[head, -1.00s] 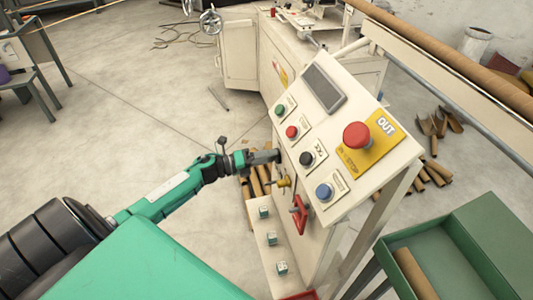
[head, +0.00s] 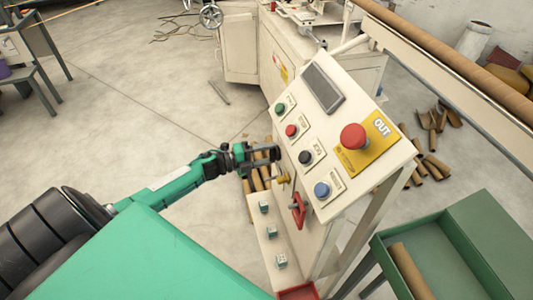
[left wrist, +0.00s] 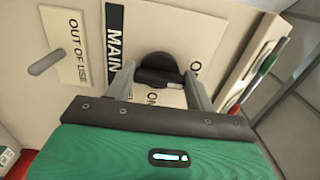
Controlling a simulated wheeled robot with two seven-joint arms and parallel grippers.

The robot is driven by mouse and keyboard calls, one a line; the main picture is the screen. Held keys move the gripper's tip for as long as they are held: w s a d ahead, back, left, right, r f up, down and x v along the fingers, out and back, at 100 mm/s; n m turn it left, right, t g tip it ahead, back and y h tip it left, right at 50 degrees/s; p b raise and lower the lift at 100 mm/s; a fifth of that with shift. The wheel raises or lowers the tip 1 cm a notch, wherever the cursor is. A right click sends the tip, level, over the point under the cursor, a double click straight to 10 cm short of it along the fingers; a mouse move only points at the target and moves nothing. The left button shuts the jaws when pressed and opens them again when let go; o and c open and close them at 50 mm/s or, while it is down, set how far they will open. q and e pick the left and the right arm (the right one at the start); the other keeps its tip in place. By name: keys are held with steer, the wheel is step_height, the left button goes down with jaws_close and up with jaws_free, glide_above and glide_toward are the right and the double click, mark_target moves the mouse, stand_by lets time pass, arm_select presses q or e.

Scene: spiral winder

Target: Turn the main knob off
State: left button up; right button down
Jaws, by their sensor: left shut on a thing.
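The black main knob (left wrist: 160,72) sits on a cream panel in the left wrist view, next to a dark strip reading "MAIN" (left wrist: 115,45). A plate with partly hidden "ON" lettering (left wrist: 170,35) lies around it. My left gripper (left wrist: 160,88) has one finger on each side of the knob and is shut on it. In the head view, my left gripper (head: 268,153) reaches the left side of the control console (head: 355,205), and the knob is hidden there. My right gripper is not in view.
The console top has a red stop button (head: 353,136) and several small buttons. A yellow part (head: 284,178) and a red handle (head: 298,210) stick out below the gripper. A green tray (head: 470,262) stands at right.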

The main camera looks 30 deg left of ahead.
arm_select(q)
steer(key=o, duration=1)
steer(key=shift+s+a, duration=0.1)
steer(key=shift+b+v, duration=0.85)
steer(key=shift+v, duration=5.95)
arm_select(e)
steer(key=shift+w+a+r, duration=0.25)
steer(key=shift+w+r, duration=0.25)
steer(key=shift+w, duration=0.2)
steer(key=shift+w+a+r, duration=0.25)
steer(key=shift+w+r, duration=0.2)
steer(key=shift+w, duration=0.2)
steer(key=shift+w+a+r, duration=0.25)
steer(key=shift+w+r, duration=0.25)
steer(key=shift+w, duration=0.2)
